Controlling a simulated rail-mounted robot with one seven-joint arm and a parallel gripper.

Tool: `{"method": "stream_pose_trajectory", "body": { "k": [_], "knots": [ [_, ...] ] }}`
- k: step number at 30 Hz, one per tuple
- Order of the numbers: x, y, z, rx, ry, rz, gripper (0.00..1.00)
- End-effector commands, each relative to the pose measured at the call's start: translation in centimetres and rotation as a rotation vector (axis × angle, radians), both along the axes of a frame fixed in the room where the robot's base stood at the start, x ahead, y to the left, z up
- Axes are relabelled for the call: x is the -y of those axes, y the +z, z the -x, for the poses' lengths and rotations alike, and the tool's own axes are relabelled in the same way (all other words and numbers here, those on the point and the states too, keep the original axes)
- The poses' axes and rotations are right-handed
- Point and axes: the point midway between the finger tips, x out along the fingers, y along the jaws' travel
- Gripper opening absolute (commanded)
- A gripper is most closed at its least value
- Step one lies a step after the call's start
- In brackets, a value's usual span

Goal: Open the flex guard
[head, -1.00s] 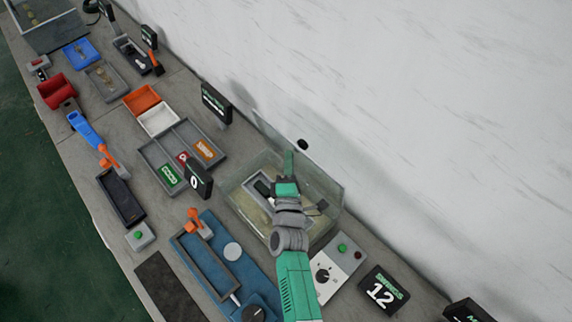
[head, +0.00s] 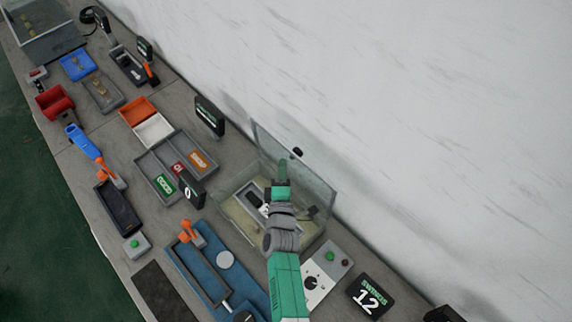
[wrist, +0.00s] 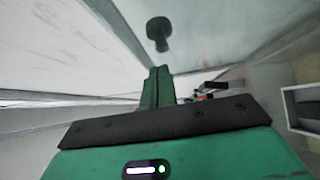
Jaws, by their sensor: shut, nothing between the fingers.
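The flex guard is a clear box around a pale machine bed in the head view. Its clear panel (head: 322,187) stands raised on the wall side and bears a black knob (head: 297,152). The knob also shows in the wrist view (wrist: 158,32), just beyond the fingertips. My green gripper (head: 283,166) is over the box, in front of the panel, with its fingers together and empty. The fingers (wrist: 156,74) look apart from the knob. The arm hides part of the box and the dark part inside.
A blue fixture (head: 215,262) with an orange clamp lies in front.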

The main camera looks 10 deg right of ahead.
Motion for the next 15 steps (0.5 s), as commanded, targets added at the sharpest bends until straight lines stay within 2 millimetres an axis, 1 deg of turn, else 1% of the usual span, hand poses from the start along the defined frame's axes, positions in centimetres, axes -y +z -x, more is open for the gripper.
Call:
{"method": "stream_pose_trajectory", "body": {
  "k": [1,4,5,6,9,12,15],
  "knots": [
    [-0.9,0.8,0.4,-0.004,0.003,-0.001,0.00],
    [-2.8,1.1,1.9,-0.007,-0.002,-0.001,0.00],
    [-2.9,0.3,2.9,-0.006,-0.004,-0.002,0.00],
    [-3.1,0.1,4.1,-0.004,-0.004,0.000,0.00],
    [-3.8,0.0,6.7,-0.005,-0.004,0.000,0.00],
    [-4.3,-0.1,8.8,-0.003,-0.005,0.000,0.00],
    [-4.6,-0.3,10.3,-0.003,-0.006,0.000,0.00]
  ]
}}
